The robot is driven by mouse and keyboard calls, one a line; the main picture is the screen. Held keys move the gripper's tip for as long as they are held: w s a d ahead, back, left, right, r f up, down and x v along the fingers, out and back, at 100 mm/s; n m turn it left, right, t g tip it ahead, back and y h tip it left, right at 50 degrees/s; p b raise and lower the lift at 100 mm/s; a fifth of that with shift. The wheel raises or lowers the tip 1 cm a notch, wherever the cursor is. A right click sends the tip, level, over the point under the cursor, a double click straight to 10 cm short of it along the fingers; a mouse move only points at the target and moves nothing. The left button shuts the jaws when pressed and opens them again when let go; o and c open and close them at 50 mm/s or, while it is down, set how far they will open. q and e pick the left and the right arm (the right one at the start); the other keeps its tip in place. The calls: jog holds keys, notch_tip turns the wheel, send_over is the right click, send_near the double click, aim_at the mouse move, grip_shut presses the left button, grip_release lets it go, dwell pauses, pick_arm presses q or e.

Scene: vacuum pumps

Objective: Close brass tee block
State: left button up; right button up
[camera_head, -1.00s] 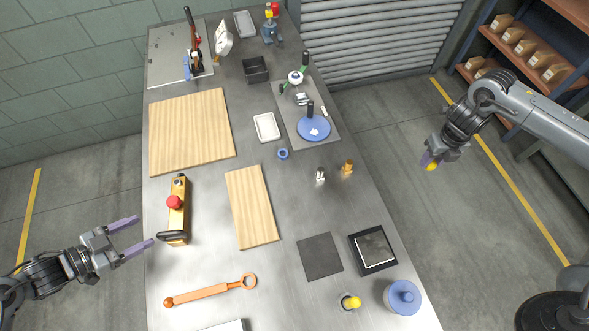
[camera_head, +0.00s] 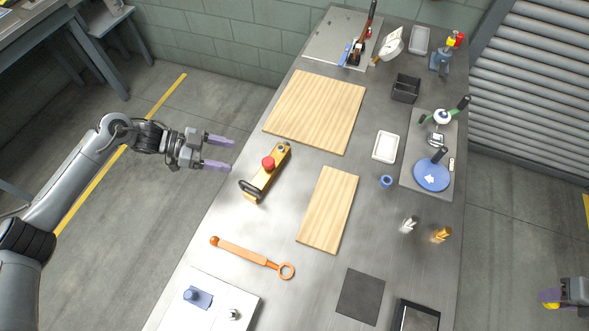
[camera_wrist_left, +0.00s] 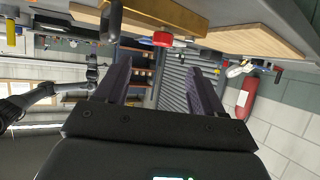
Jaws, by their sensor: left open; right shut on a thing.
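A long brass-coloured block (camera_head: 264,178) lies near the table's left edge, with a red knob (camera_head: 268,163) on top and a black handle (camera_head: 249,191) at its near end. It seems to be the tee block. In the left wrist view its red knob (camera_wrist_left: 163,39) and black handle (camera_wrist_left: 111,20) show near the top. My left gripper (camera_head: 232,155) is open and empty, left of the block and apart from it, fingers pointing toward it. My right gripper (camera_head: 553,298) is at the lower right, off the table, shut on a small yellow thing (camera_head: 549,300), partly hidden.
Wooden boards (camera_head: 315,110) (camera_head: 328,210) lie behind and right of the block. An orange wrench-like tool (camera_head: 243,252) lies nearer. A small brass fitting (camera_head: 440,235) and a silver one (camera_head: 409,224) stand at the right. A white plate (camera_head: 222,299) with parts lies at the front.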

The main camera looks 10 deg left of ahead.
aim_at(266, 161)
pick_arm(q)
jog(key=shift+x, duration=3.1)
jog(key=shift+p+x, duration=0.3)
jog(key=shift+x, duration=2.3)
jog(key=shift+w+r, duration=0.1)
jog(key=shift+w, duration=0.05)
grip_shut()
jog(key=shift+r, duration=0.15)
